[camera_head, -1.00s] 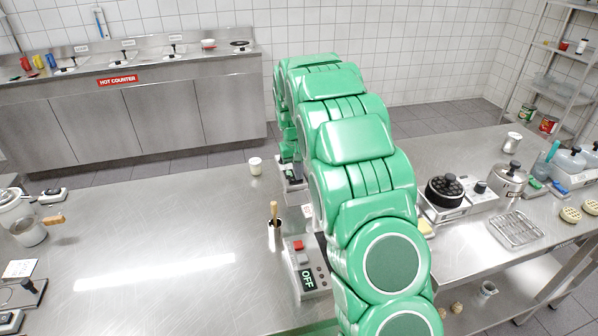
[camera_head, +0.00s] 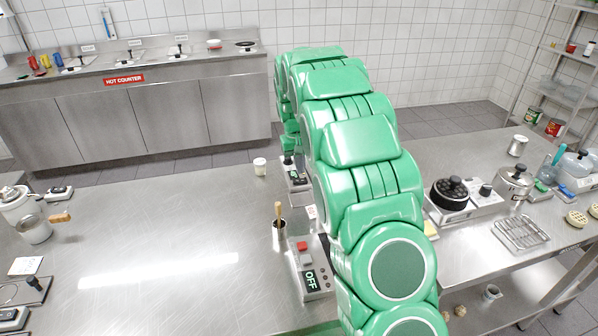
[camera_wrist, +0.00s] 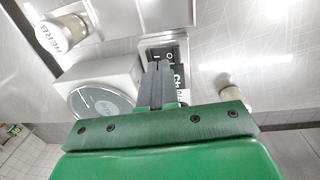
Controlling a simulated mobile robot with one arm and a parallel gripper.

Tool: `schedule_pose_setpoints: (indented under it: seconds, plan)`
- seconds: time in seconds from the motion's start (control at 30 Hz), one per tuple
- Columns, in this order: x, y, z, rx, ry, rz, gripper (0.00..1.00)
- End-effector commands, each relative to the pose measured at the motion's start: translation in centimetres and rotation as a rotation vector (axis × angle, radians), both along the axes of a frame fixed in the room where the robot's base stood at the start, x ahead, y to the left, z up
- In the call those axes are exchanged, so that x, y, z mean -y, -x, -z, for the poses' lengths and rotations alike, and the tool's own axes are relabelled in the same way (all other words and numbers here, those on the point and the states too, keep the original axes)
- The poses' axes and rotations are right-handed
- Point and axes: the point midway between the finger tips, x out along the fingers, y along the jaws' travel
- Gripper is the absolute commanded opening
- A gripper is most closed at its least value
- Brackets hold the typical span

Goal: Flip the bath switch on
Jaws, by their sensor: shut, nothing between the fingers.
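My gripper (camera_head: 289,158) is at the far end of my arm in the head view, above a small device (camera_head: 296,180) that my arm partly hides. In the wrist view my gripper (camera_wrist: 154,103) is shut and empty. Its dark fingers point at a black switch plate (camera_wrist: 172,55) with a white round mark, on a device with a green-lit display (camera_wrist: 179,78). The fingers hide part of the plate; whether they touch it, and the switch's position, I cannot tell. No bath label is readable.
A box with a red button (camera_head: 302,246) and an OFF display (camera_head: 311,281) stands nearer on the steel table. A cup with a wooden handle (camera_head: 279,230) is beside it. In the wrist view, a round-faced device (camera_wrist: 103,104) and a HERB jar (camera_wrist: 62,36) are left of the fingers.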

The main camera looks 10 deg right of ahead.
Motion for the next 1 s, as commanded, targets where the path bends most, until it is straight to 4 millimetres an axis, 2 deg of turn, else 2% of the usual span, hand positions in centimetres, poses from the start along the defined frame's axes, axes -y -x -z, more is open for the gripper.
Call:
schedule_pose_setpoints:
  seconds: [0.3,0.5,0.7,1.0]
  plan:
    - [0.8,-0.2,-6.1,0.007,-0.001,0.001,0.0]
    - [1.3,-0.1,-9.1,0.004,-0.001,0.001,0.0]
    - [1.5,-0.1,-10.9,0.003,0.0,0.0,0.0]
    - [1.6,0.0,-11.3,0.001,0.0,0.0,0.0]
